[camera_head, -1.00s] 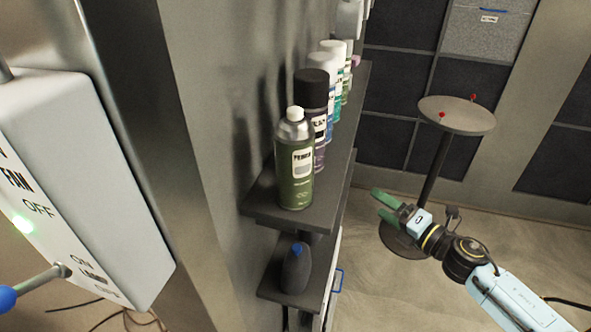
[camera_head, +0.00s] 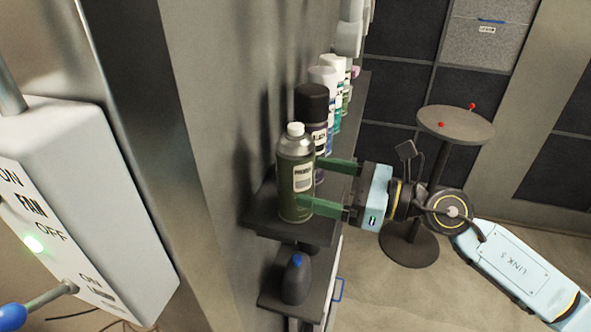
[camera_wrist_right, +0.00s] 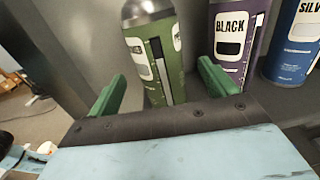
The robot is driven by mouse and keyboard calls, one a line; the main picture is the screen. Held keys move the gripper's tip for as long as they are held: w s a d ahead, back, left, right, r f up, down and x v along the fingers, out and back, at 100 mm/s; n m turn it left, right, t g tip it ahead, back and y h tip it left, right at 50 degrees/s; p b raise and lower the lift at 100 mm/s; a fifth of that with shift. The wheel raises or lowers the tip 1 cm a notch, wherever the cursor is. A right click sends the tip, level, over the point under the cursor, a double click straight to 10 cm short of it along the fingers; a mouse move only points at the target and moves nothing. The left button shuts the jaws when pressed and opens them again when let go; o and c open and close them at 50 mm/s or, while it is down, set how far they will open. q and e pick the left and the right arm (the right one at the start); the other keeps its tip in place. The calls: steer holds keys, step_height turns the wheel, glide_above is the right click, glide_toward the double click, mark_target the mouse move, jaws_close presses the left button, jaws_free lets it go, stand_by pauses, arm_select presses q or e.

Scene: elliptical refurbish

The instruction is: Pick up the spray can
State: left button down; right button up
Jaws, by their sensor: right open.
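The green spray can (camera_head: 296,172) with a white cap stands upright at the near end of the upper dark shelf (camera_head: 262,218). My right gripper (camera_head: 318,186) is open, its two green fingers reaching in from the right, level with the can's body. In the right wrist view, the can (camera_wrist_right: 160,62) stands between the open fingers (camera_wrist_right: 162,92), beyond or at their tips. I cannot tell whether a finger touches it. My left gripper is not in view.
A purple can with a black cap (camera_head: 312,108) stands right behind the green can, with several more in a row behind. A dark bottle (camera_head: 296,280) sits on the lower shelf. A fan switch box (camera_head: 85,200) is at left, a round stool (camera_head: 456,125) at right.

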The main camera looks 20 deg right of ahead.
mark_target(286, 170)
steer(key=shift+x, duration=0.8)
steer(key=x, duration=0.1)
steer(key=p+x, duration=0.1)
steer(key=x, duration=0.1)
steer(key=p+x, duration=0.1)
steer(key=x, duration=0.1)
steer(key=shift+w+a+r, duration=0.1)
steer(key=shift+a+r, duration=0.05)
steer(key=shift+r, duration=0.15)
steer(key=c, duration=1.1)
steer(key=shift+c, duration=0.4)
steer(key=shift+r, duration=0.15)
